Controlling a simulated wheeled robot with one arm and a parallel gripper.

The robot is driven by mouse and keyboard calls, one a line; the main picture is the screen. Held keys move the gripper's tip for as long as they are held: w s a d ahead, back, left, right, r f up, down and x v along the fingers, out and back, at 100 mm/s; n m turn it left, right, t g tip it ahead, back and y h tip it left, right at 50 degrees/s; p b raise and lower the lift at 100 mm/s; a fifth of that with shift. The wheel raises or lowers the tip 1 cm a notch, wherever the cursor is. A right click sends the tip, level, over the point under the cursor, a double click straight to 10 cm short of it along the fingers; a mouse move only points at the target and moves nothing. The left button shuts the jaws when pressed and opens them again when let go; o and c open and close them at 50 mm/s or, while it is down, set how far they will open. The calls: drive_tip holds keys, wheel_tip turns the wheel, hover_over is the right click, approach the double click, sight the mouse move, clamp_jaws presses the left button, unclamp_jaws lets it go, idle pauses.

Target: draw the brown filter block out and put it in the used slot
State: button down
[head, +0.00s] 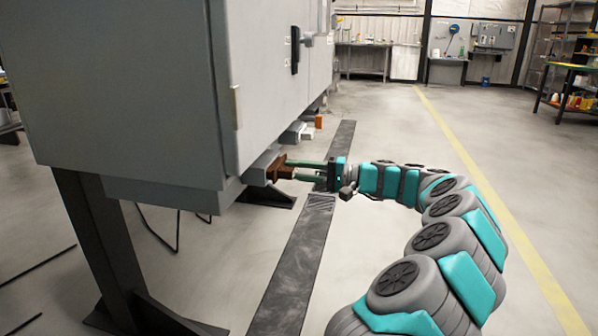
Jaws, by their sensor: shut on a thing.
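The brown filter block (279,171) is at the end of a grey box-shaped holder (259,169) under the large grey cabinet. My gripper (291,169) reaches in from the right, and its two green fingers are shut on the block. The block's left part meets the holder's mouth. I cannot tell how much of it is inside. Farther back under the cabinet are similar light grey holders (291,133), with an orange block (319,121) at the far end. I cannot make out which one is the used slot.
The grey cabinet (120,80) overhangs the holders and fills the left, on a dark steel leg (95,240). A dark strip (295,270) runs along the floor below my gripper. The floor to the right is open, with a yellow line (480,180). Benches stand far back.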

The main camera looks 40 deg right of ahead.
drive_tip(key=shift+w+a, duration=0.4)
drive_tip(key=c, duration=0.6)
unclamp_jaws()
drive_tip(key=v, duration=0.7)
drive_tip(key=shift+s+d, duration=0.2)
drive_tip(key=shift+d, duration=0.1)
idle(0.4)
